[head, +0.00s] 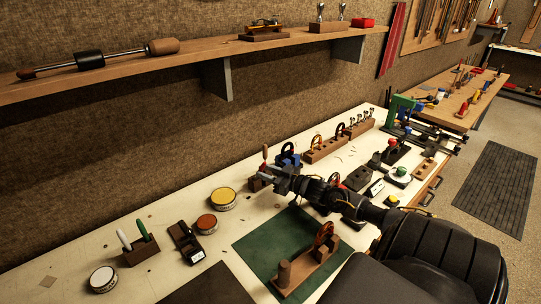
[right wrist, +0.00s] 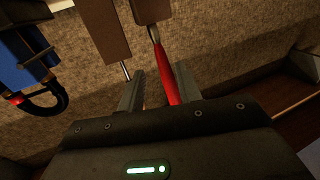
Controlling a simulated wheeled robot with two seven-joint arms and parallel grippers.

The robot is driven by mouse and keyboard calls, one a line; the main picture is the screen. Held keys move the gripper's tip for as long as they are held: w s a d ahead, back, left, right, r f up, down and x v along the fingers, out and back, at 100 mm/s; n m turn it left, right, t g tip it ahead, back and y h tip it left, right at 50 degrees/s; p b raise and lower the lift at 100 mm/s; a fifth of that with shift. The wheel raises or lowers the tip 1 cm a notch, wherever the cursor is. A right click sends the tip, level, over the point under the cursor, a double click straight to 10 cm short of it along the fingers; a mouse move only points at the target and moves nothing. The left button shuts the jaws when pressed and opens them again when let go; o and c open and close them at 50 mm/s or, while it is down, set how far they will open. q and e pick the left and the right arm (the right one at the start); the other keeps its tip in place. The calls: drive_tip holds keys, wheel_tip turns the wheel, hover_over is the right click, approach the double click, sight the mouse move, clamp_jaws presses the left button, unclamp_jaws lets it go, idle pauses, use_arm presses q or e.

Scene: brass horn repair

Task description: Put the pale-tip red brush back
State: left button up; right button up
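A red brush handle (right wrist: 169,72) shows in the right wrist view, with a metallic collar at its upper end against a brown block-like part (right wrist: 150,10). Its pale tip cannot be made out. My right gripper (right wrist: 158,88) is open, with a gap between its fingers. The red handle lies in that gap, closer to the right finger; I cannot tell whether it touches. In the head view my right gripper (head: 268,178) is over the bench by a small brown block (head: 256,185), with a reddish-brown upright handle (head: 264,154) behind it. My left gripper is not in view.
A blue clamp-like thing (head: 287,158) stands close beside my right gripper; it also shows in the right wrist view (right wrist: 28,62). Yellow (head: 223,196) and orange (head: 207,222) tins stand left. A wooden fixture (head: 296,275) sits on a green mat (head: 250,250). A shelf (head: 200,63) hangs above.

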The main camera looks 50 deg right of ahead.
wheel_tip(320, 180, up, 8)
drive_tip(key=s, duration=0.2)
drive_tip(key=shift+b, duration=0.45)
drive_tip(key=shift+d, duration=0.1)
